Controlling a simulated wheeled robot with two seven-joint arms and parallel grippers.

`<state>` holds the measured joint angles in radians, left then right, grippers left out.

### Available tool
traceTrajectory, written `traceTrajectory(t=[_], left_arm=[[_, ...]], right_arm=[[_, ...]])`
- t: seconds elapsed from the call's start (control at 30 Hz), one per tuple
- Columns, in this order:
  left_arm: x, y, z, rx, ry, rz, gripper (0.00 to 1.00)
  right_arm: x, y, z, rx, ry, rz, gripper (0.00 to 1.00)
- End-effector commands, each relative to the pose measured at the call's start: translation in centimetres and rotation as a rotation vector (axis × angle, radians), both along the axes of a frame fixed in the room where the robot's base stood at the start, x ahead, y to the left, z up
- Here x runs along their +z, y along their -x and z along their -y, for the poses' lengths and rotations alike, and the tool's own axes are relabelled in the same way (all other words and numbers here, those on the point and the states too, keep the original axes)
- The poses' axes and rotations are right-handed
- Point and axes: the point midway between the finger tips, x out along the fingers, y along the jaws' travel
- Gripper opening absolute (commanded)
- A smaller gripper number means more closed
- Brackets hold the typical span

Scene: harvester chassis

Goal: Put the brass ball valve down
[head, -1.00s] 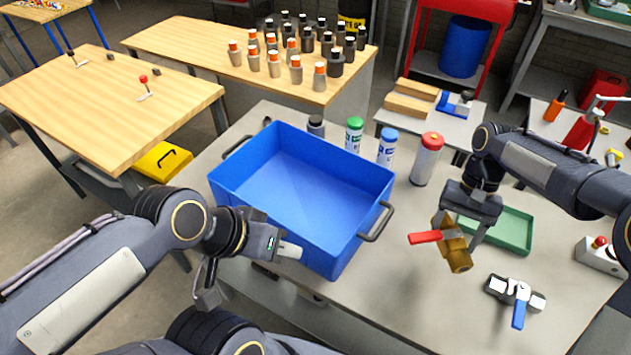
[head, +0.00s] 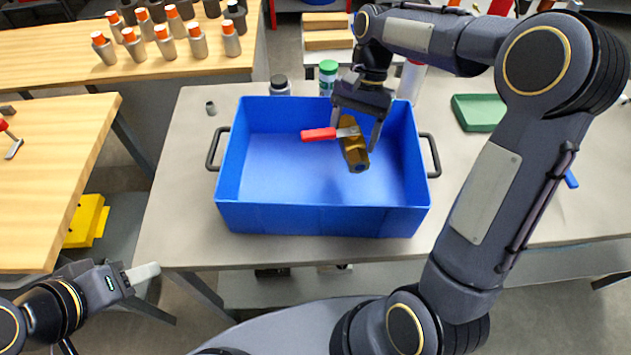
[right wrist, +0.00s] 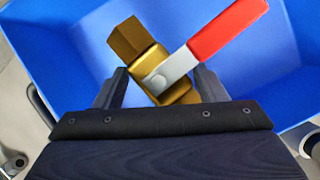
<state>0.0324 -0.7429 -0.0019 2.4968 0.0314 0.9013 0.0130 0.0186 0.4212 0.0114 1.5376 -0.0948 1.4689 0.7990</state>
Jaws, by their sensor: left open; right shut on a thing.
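The brass ball valve (head: 355,148) with its red lever handle is held in my right gripper (head: 362,128), which is shut on it. In the head view the valve appears over the right part of the blue bin (head: 322,219); its height above the bin floor is hard to tell. In the right wrist view the brass valve (right wrist: 145,60) is between the two fingers, with its red handle pointing up and right and blue bin walls behind it. The bin looks empty otherwise. My left gripper (head: 138,276) is open and empty, low at the left, away from the bin.
The bin has dark side handles and stands on a grey table (head: 185,190). A green-capped bottle (head: 328,75) and a dark-capped one (head: 279,84) stand behind it. A green tray (head: 480,112) lies at right. Wooden tables with orange-topped parts are at left and back.

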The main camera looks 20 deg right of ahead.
Motion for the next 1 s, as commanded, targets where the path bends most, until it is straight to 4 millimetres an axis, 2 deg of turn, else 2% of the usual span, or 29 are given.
traceTrajectory(t=[0.03, 0.1, 0.23, 0.5, 0.67, 0.9, 1.0], left_arm=[[-0.7, 0.0, 0.0, 0.0, 0.0, 0.0, 0.46], [-0.8, 0.0, 0.0, 0.0, 0.0, 0.0, 0.46], [-1.0, 0.0, 0.0, 0.0, 0.0, 0.0, 0.46], [-1.0, 0.0, 0.0, 0.0, 0.0, 0.0, 0.46], [-1.0, 0.0, 0.0, 0.0, 0.0, 0.0, 0.46], [-1.1, 0.0, 0.0, 0.0, 0.0, 0.0, 0.46], [-1.1, 0.0, 0.0, 0.0, 0.0, 0.0, 0.46]], right_arm=[[0.1, 0.8, 1.4, -0.077, -0.003, 0.003, 0.19], [0.5, 1.6, 2.6, -0.155, -0.006, 0.001, 0.19], [0.0, 2.4, 3.6, -0.227, -0.01, -0.005, 0.19], [-4.4, 2.5, 3.6, -0.231, -0.01, -0.008, 0.19], [-5.7, 2.4, 3.6, -0.23, -0.01, -0.005, 0.19], [-8.7, 2.4, 3.6, -0.229, -0.01, -0.007, 0.19], [-9.1, 2.4, 3.6, -0.228, -0.01, -0.004, 0.19]])
